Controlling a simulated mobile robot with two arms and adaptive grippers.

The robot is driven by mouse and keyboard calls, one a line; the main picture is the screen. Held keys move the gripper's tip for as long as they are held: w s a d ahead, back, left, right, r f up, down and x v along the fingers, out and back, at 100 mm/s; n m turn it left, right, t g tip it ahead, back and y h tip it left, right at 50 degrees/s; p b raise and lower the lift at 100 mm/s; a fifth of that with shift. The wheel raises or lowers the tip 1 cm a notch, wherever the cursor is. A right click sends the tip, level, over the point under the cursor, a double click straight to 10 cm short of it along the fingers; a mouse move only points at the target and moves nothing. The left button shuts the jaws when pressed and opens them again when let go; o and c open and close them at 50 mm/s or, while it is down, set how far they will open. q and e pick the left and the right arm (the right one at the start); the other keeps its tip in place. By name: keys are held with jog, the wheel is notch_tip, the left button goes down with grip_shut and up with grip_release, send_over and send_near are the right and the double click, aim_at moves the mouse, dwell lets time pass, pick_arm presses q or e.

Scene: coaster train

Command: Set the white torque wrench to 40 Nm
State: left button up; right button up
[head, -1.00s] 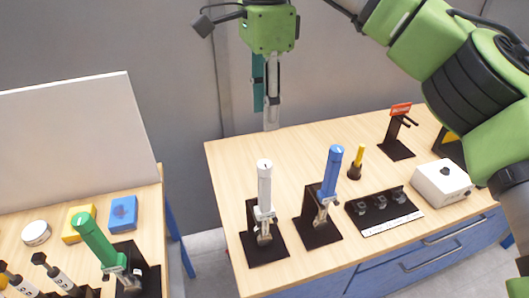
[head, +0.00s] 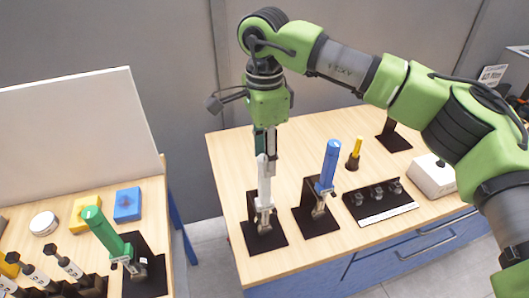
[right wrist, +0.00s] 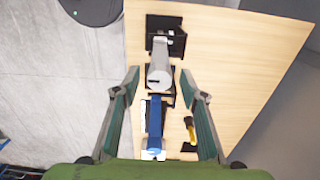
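The white torque wrench (head: 264,182) stands upright in a black stand (head: 262,238) on the right table. My right gripper (head: 265,150) points down at the top of its white handle, with the fingers close to the handle's upper end. In the right wrist view the fingers are open and the white wrench (right wrist: 160,72) shows between and below them, with gaps on both sides. A sign (head: 493,74) at the upper right appears to read 40 Nm. I cannot read the wrench's scale. My left gripper is out of view.
A blue wrench (head: 330,165) stands close to the right in its own stand. Behind it is a yellow-handled tool (head: 355,150). A rack (head: 380,200) and a white box (head: 433,177) lie further right. The left table holds a green-handled wrench (head: 103,230).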

jog(key=c, duration=1.1)
jog(key=shift+f+m+b, duration=0.1)
jog(key=shift+m+b, duration=1.2)
jog(key=shift+m, duration=0.1)
jog(key=m+b, duration=0.2)
jog(key=m, duration=0.1)
jog(key=shift+m, duration=0.4)
jog(key=m+b, duration=0.2)
jog(key=m, duration=0.3)
jog(key=shift+b, duration=0.4)
jog(key=shift+r+m+b, duration=0.2)
jog(key=shift+m+b, duration=0.2)
jog(key=shift+m, duration=1)
jog(key=shift+m+b, duration=0.3)
jog(key=shift+m, duration=0.5)
dwell(0.8)
